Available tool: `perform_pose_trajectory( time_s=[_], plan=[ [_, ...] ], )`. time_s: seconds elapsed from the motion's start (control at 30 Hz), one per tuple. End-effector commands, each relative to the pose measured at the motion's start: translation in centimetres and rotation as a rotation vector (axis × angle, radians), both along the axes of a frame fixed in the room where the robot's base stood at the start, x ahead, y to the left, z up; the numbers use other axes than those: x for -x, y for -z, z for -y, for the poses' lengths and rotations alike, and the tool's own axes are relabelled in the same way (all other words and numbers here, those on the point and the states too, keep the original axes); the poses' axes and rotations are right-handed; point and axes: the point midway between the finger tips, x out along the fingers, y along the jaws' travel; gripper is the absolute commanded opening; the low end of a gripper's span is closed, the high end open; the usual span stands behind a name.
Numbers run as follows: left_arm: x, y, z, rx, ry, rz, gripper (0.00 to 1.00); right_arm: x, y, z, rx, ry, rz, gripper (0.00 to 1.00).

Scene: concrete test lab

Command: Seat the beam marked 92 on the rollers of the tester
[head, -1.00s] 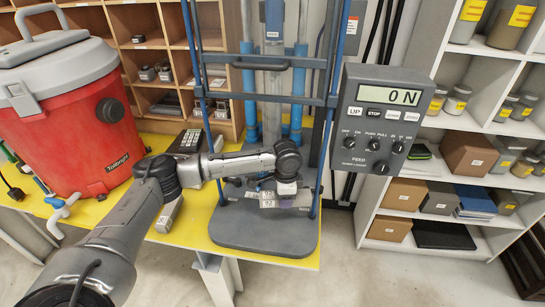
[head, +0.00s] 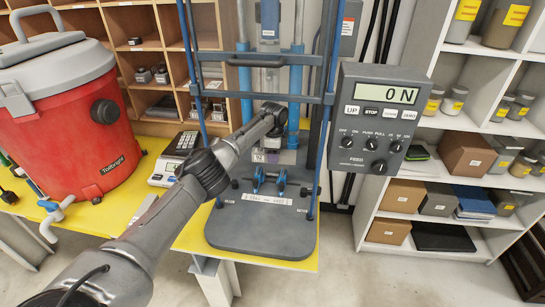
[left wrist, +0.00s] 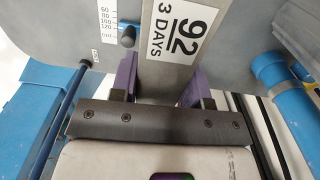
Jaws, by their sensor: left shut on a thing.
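In the left wrist view the grey beam marked 92 (left wrist: 168,75), with "3 DAYS" on its label, is between the purple fingers of my left gripper (left wrist: 158,88). The gripper is shut on it. In the head view my left gripper (head: 268,152) is inside the tester frame (head: 203,75), above and behind the blue rollers (head: 281,181). The beam is mostly hidden there by the gripper and wrist. The two rollers stand apart on the tester's dark base, behind a white scale strip (head: 267,198), with nothing on them. My right gripper is not in view.
Blue uprights and a crossbar enclose the tester's working space. A control box (head: 382,120) reading 0 N stands to the right. A scale (head: 166,170) and a red vacuum (head: 75,140) are on the yellow table (head: 185,240) at left. Shelves (head: 425,175) stand further right.

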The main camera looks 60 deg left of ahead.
Motion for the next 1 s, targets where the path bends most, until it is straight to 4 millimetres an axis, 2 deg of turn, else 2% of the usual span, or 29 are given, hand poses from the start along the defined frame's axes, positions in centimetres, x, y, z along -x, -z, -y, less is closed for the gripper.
perform_pose_trajectory(
  time_s=[0.3,1.0],
  plan=[
    [0.6,1.2,-1.7,0.000,0.037,0.003,0.00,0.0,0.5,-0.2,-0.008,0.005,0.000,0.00],
    [0.7,4.7,-1.7,-0.002,0.038,0.003,0.00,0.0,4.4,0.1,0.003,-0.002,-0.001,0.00]
  ],
)
